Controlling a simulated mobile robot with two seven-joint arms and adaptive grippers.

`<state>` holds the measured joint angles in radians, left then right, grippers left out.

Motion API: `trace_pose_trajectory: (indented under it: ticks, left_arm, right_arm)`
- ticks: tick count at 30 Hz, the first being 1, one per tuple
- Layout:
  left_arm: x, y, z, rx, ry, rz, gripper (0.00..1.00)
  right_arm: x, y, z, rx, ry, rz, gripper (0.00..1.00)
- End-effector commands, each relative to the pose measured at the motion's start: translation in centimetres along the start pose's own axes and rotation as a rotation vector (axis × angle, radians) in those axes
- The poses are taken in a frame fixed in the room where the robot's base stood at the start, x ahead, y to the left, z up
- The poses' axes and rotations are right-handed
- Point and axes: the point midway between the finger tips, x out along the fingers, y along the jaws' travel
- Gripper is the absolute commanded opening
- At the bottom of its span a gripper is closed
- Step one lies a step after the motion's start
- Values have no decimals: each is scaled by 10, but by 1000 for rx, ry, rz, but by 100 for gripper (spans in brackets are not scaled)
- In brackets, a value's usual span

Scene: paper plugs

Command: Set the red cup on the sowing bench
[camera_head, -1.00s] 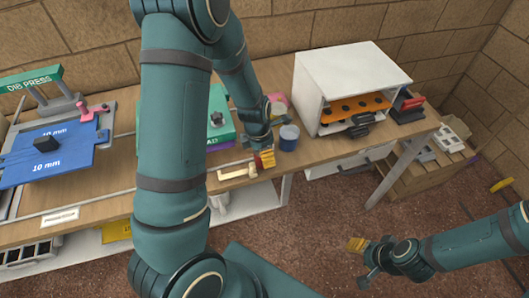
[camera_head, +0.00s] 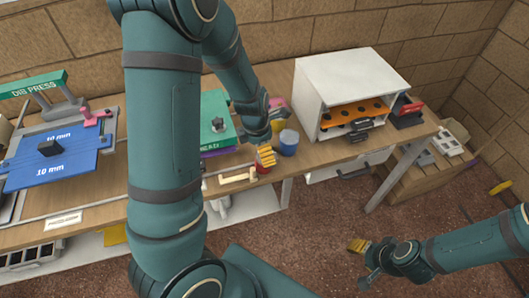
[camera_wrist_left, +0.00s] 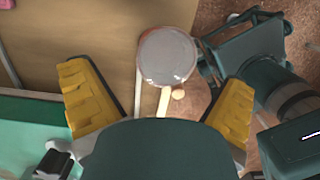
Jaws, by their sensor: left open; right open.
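The red cup (camera_head: 264,169) shows as a small red patch by the bench's front edge, mostly covered by my left gripper (camera_head: 266,156). It appears to stand on the sowing bench (camera_head: 310,157), beside a pale wooden piece (camera_head: 238,178). My left gripper is open, its yellow fingers just above the cup. In the left wrist view a round cup with a pale greyish top (camera_wrist_left: 167,57) lies beyond and between the spread fingers; its colour is unclear there. My right gripper (camera_head: 357,247) is open and empty over the floor.
A blue cup (camera_head: 289,144) stands just right of my left gripper. A white cabinet (camera_head: 345,75) with an orange tray (camera_head: 352,110) stands further right. A green box (camera_head: 214,120) lies behind my left arm, and a blue press plate (camera_head: 50,165) at the left.

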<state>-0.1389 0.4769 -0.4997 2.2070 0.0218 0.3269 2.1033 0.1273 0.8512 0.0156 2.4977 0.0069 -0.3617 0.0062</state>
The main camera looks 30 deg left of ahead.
Motion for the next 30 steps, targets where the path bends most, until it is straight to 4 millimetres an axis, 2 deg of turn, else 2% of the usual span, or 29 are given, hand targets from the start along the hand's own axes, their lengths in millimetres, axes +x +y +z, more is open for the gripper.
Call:
trace_pose_trajectory:
  ticks: [1, 6, 12, 15, 17, 20, 26, 30]
  left_arm:
    - [-16, 0, 2, 2, -4, 2, 100]
    - [-47, -1, 1, 1, -2, 0, 100]
    - [-68, 0, 0, 1, 0, 0, 100]
    - [-69, -2, 0, 22, 1, -1, 100]
    - [-64, -5, 1, 72, 2, -3, 100]
    - [-46, -14, 5, 243, 1, -2, 100]
    - [6, -50, 16, 788, -27, -3, 100]
    - [39, -82, 21, 1181, -69, 1, 100]
  right_arm:
    - [-7, -2, -2, 1, 4, 0, 47]
    - [-16, -6, -7, 4, 15, 1, 47]
    - [-23, -8, -11, 6, 23, 2, 47]
    - [-23, -9, -12, 7, 25, 2, 47]
    - [-23, -9, -12, 7, 25, 2, 47]
    - [-23, -9, -12, 7, 25, 2, 47]
    - [-23, -9, -11, 7, 24, 2, 47]
    - [-23, -9, -11, 7, 24, 2, 47]
